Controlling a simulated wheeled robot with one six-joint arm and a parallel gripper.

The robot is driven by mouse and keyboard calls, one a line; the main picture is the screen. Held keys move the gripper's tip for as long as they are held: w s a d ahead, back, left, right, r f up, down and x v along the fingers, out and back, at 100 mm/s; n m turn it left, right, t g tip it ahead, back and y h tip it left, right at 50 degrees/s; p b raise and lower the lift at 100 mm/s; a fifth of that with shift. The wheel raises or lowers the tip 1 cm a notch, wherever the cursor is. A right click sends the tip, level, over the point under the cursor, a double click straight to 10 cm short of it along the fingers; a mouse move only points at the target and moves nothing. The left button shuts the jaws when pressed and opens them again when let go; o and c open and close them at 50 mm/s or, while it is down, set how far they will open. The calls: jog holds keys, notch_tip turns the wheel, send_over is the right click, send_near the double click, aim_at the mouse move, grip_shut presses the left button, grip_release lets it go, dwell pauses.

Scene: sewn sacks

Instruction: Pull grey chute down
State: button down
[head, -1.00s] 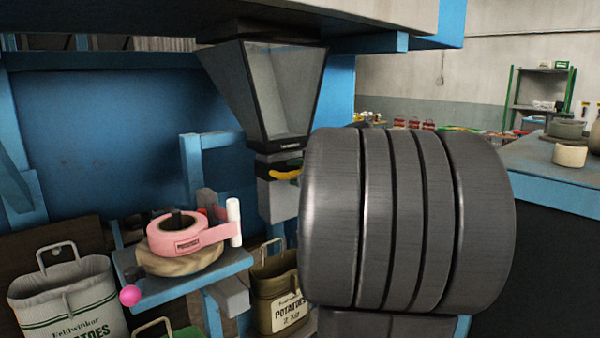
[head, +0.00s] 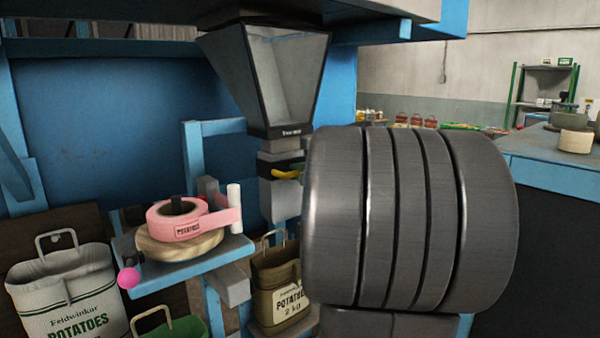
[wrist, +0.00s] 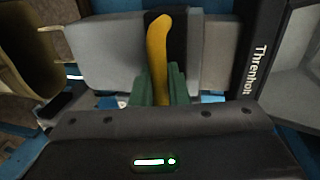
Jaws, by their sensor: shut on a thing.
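The grey chute (head: 280,200) hangs below the dark-framed hopper (head: 290,85), with a black band and a yellow handle (head: 286,175) at its top. A grey neck (head: 278,146) shows between the band and the hopper. In the wrist view the chute's grey body (wrist: 105,55) is on the left and the yellow handle (wrist: 158,45) stands in the middle. My gripper (wrist: 157,86) is shut on this handle with its green fingers on both sides. In the head view my arm hides the gripper.
A blue shelf (head: 205,268) with a pink tape roll (head: 180,222) stands left of the chute. An olive potato sack (head: 280,280) stands below it. A white potato sack (head: 65,290) is at lower left. A bench (head: 550,170) is at right.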

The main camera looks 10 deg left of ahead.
notch_tip(320, 180, down, 14)
jog(key=b, duration=1.1)
jog(key=shift+r, duration=0.2)
jog(key=shift+f, duration=0.1)
jog(key=c, duration=1.8)
grip_release()
jog(key=o, duration=0.3)
jog(key=b+v, duration=0.1)
jog(key=v, duration=1.3)
jog(key=shift+w, duration=0.1)
